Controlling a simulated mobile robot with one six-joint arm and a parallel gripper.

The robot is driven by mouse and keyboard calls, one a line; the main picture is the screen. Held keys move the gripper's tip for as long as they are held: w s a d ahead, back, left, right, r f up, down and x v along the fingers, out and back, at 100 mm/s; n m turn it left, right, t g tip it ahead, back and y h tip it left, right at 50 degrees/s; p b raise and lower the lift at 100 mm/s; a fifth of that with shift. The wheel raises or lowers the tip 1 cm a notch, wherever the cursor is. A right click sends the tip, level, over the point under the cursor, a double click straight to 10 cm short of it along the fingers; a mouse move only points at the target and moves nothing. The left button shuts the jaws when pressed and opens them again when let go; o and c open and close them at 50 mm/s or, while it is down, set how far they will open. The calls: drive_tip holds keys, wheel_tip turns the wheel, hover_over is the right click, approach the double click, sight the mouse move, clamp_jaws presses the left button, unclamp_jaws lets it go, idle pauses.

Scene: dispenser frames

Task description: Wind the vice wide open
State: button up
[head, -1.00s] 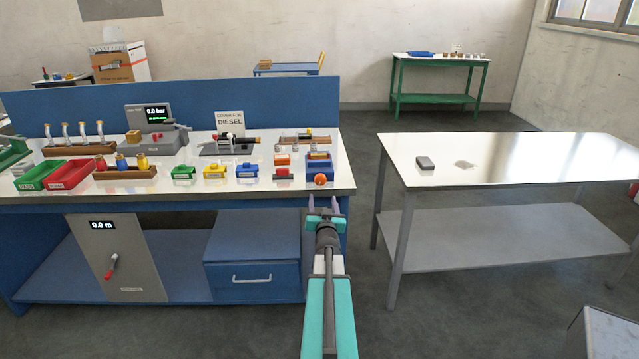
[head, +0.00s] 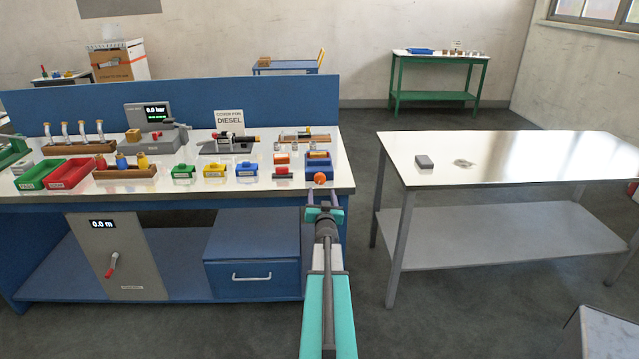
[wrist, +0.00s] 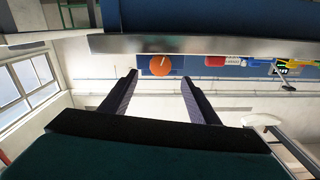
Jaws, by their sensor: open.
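No part is plainly readable as a vice. A low grey fixture (head: 212,148) on the bench carries a black, red-tipped part (head: 238,143) below the diesel card, and may be it; its jaws and handle are too small to make out. A green device (head: 8,151), cut off by the left edge, is also unclear. My gripper (head: 323,199) is open and empty at the bench's front right edge, well right of both. In the wrist view its two dark fingers (wrist: 160,78) stand apart, with an orange round knob (wrist: 166,65) beyond them.
The white-topped bench (head: 230,187) holds green (head: 38,178) and red bins, small coloured boxes and a pressure tester (head: 150,120). Below are a cranked panel (head: 118,255) and a blue drawer (head: 252,262). A grey table (head: 520,165) stands right, with floor between.

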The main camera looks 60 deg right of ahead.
sight(321, 181)
drive_tip(key=shift+p+x, duration=1.45)
drive_tip(key=shift+x, duration=3.4)
drive_tip(key=c, duration=1)
drive_tip(key=shift+c, duration=0.2)
drive_tip(key=n+b, duration=0.1)
drive_tip(key=b, duration=0.2)
drive_tip(key=shift+s+d+f, duration=0.1)
drive_tip(key=shift+f, duration=0.1)
drive_tip(key=shift+r+n+b, duration=0.15)
drive_tip(key=shift+n+b, duration=0.75)
drive_tip(key=shift+b, duration=0.35)
drive_tip(key=o, duration=1)
drive_tip(key=shift+o, duration=0.2)
